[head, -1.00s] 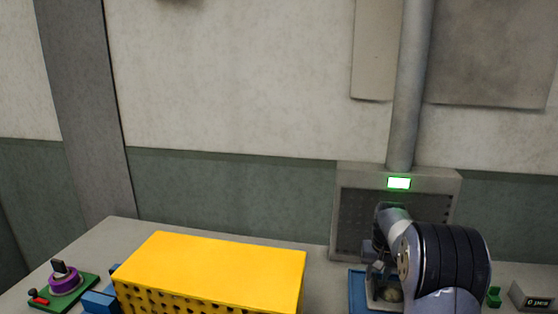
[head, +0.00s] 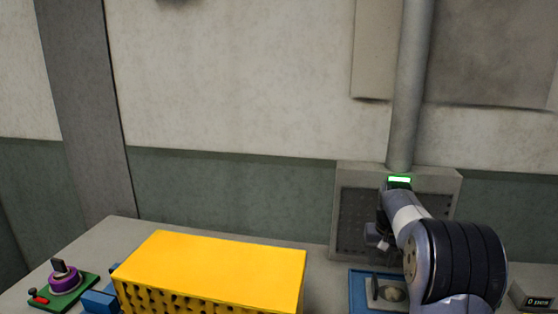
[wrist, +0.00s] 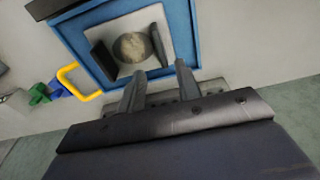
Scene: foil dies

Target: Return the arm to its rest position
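My gripper (wrist: 158,85) shows in the wrist view with its two fingers apart and nothing between them. In the head view the wrist end of my arm is raised in front of the grey vent box, and the fingertips are too small to judge there. Below it lies a blue tray (head: 357,292) with a pale plate (head: 376,300) and a round, rough, beige piece (head: 392,294) on it. The wrist view shows the same blue tray (wrist: 88,58), the plate and the round piece (wrist: 131,47) between two dark upright blocks, apart from my fingers.
A yellow perforated box (head: 210,268) stands on the bench at front centre. A green board with a purple knob (head: 66,280) is at the left. A grey vent box (head: 350,225) with a lit green display stands behind my arm. A yellow handle (wrist: 75,80) lies beside the tray.

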